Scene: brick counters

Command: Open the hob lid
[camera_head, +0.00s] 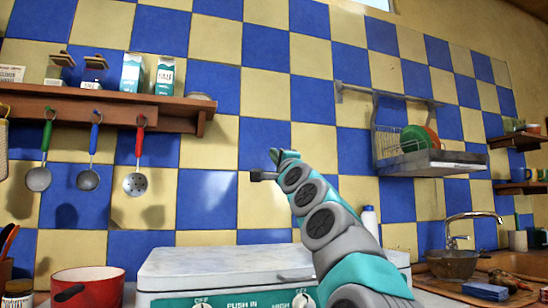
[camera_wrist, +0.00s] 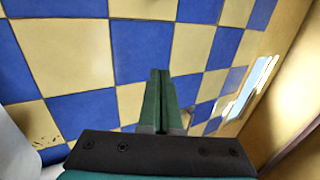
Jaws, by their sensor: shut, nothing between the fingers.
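The hob (camera_head: 185,298) stands at the bottom centre of the head view, with a teal front panel marked "OFF", "PUSH IN" and "HIGH". Its white lid (camera_head: 210,261) lies flat and closed over the top. A small grey handle (camera_head: 297,278) shows at the lid's front edge. My arm crosses in front of the right part of the lid and hides some of it. The arm's end is raised above the lid, against the tiled wall, apart from the lid. My gripper (camera_wrist: 159,85) is shut and empty in the wrist view, with only tiles and a window beyond it.
A red pot (camera_head: 88,288) stands left of the hob. A wooden shelf (camera_head: 100,108) with hanging utensils is on the wall at upper left. A dish rack (camera_head: 430,160) hangs at right. A sink tap (camera_head: 462,225) and a white bottle (camera_head: 369,221) are to the right.

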